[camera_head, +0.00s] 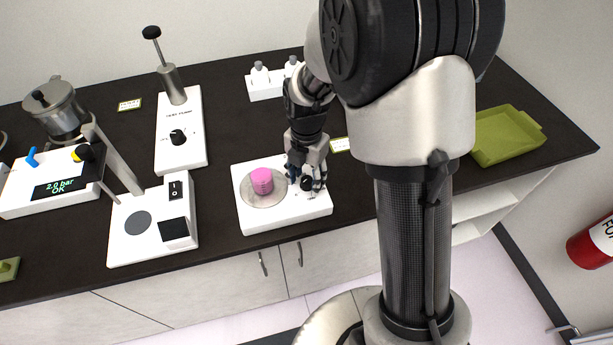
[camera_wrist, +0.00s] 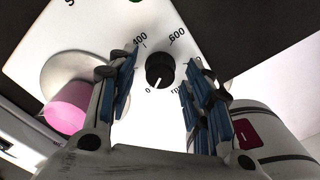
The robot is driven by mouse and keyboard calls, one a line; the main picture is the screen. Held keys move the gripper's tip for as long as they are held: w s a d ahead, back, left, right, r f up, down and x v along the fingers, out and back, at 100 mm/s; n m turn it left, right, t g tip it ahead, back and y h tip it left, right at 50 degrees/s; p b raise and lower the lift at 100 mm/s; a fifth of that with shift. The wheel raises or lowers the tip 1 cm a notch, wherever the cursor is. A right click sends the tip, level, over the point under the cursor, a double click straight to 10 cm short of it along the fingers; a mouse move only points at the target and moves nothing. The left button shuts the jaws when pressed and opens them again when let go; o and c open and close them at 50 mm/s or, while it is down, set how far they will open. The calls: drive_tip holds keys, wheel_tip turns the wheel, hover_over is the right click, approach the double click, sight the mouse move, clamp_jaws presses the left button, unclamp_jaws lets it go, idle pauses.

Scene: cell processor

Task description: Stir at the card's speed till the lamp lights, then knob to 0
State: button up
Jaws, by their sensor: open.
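The white stirrer (camera_head: 285,222) stands on the dark bench, with a pink vessel (camera_head: 262,181) on its round plate. The vessel also shows in the wrist view (camera_wrist: 68,108). My gripper (camera_head: 307,180) is low over the right side of the stirrer. In the wrist view its open fingers (camera_wrist: 161,78) are either side of the black knob (camera_wrist: 158,66); contact is not clear. The knob's white mark points towards 0; 400 and 600 are also readable. A green round spot (camera_wrist: 136,2), perhaps the lamp, is cut off at the top edge. A small card (camera_head: 340,145) lies behind the stirrer, its text unreadable.
Left of the stirrer stands a white device (camera_head: 150,245) with a post. A green tray (camera_head: 507,136) lies right. A bottle rack (camera_head: 266,92) stands behind.

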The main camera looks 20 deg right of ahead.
drive_tip(key=shift+c, duration=0.3)
drive_tip(key=c, duration=1)
